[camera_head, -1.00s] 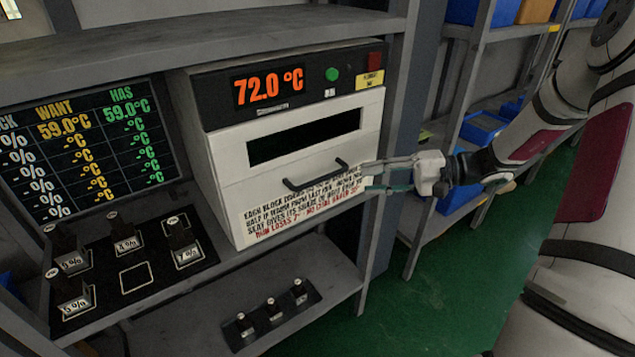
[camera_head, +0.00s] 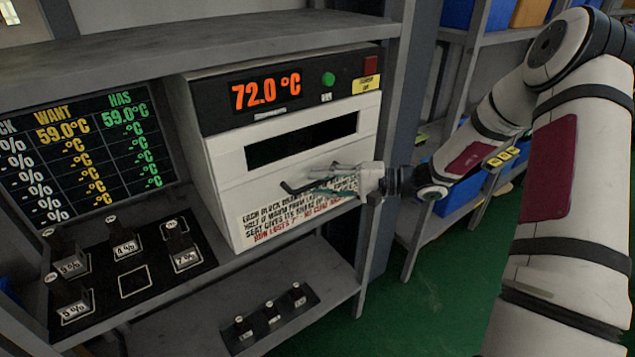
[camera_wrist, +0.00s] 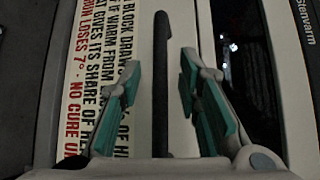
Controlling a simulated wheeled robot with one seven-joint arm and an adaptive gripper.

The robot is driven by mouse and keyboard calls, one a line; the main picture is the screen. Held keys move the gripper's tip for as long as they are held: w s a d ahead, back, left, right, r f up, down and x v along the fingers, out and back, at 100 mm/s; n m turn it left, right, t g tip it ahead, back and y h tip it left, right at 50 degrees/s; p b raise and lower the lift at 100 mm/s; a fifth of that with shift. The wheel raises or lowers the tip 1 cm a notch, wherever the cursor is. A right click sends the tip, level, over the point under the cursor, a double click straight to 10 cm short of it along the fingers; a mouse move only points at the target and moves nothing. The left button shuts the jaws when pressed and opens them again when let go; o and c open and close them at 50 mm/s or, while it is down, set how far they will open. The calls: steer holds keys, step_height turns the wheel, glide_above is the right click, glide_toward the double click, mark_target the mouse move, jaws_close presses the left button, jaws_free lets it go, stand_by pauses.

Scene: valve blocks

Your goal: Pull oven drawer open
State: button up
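The white oven (camera_head: 225,185) stands on the shelf, with a black top panel reading 72.0 °C. Its drawer front carries a dark bar handle (camera_head: 290,187), partly hidden by my gripper (camera_head: 325,185). The drawer looks closed. In the wrist view the handle (camera_wrist: 161,85) runs upright in the picture between the two teal-padded fingers of my gripper (camera_wrist: 158,88). The fingers are open, with a visible gap on each side of the bar. Printed text (camera_wrist: 105,80) lies left of the handle, and the dark window slot (camera_wrist: 245,70) lies right.
A reading board (camera_head: 90,155) stands left of the oven. In front of it a black tray (camera_head: 205,262) holds several labelled blocks. A lower shelf carries a small rack (camera_head: 270,318) with pegs. A grey shelf post (camera_head: 385,150) stands close right of the oven.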

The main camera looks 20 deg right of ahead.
steer(key=shift+x, duration=0.8)
jaws_close()
steer(key=shift+s, duration=0.1)
steer(key=s+d+p, duration=0.3)
steer(key=s+p, duration=0.1)
steer(key=s, duration=0.6)
steer(key=s+d+p, duration=0.4)
steer(key=s+p, duration=0.1)
steer(key=s, duration=0.6)
jaws_free()
